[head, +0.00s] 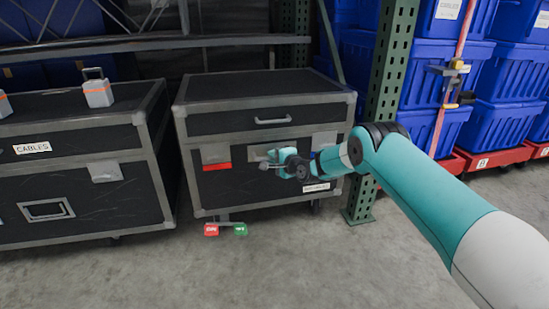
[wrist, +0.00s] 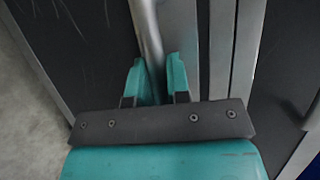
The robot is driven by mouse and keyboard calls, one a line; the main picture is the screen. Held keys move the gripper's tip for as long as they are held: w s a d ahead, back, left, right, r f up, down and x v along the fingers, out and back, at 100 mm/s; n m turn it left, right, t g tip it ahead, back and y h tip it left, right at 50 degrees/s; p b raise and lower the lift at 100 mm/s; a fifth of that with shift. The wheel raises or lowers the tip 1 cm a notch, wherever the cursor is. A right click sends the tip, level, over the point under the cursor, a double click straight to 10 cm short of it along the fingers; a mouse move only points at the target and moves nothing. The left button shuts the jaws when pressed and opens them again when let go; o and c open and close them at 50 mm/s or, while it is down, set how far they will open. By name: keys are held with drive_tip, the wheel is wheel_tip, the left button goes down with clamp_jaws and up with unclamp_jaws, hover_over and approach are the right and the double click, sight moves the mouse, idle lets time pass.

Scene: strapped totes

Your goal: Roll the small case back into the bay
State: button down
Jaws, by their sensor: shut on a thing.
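The small case (head: 240,115) is a black flight case with grey metal edges, standing upright on the floor between a larger case and a green rack post. My gripper (head: 268,165) is at its front face, shut on the front handle. In the wrist view my gripper (wrist: 156,80) has its two teal fingers either side of the metal handle bar (wrist: 148,35). The case's lid is closed, with a second handle (head: 273,121) on its upper front. A red pedal (head: 211,230) and a green pedal (head: 240,230) stick out at its base. My gripper hides part of its front.
A larger black case (head: 70,200) labelled CABLES stands close at left, with a small grey padlock-shaped item (head: 97,92) on top. The green rack post (head: 385,105) stands close at right. Blue totes (head: 505,75) stand on red dollies beyond. The floor in front (head: 200,275) is clear.

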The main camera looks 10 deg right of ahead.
drive_tip(key=c, duration=1.2)
unclamp_jaws()
drive_tip(key=shift+w+d+r, duration=0.1)
drive_tip(key=shift+w+d, duration=0.1)
drive_tip(key=shift+d, duration=0.1)
drive_tip(key=shift+o, duration=0.5)
drive_tip(key=shift+s+a, duration=0.1)
drive_tip(key=shift+a, duration=0.2)
drive_tip(key=p+v, duration=0.6)
drive_tip(key=v, duration=1.1)
drive_tip(key=shift+s+p, duration=0.2)
drive_tip(key=shift+p, duration=0.1)
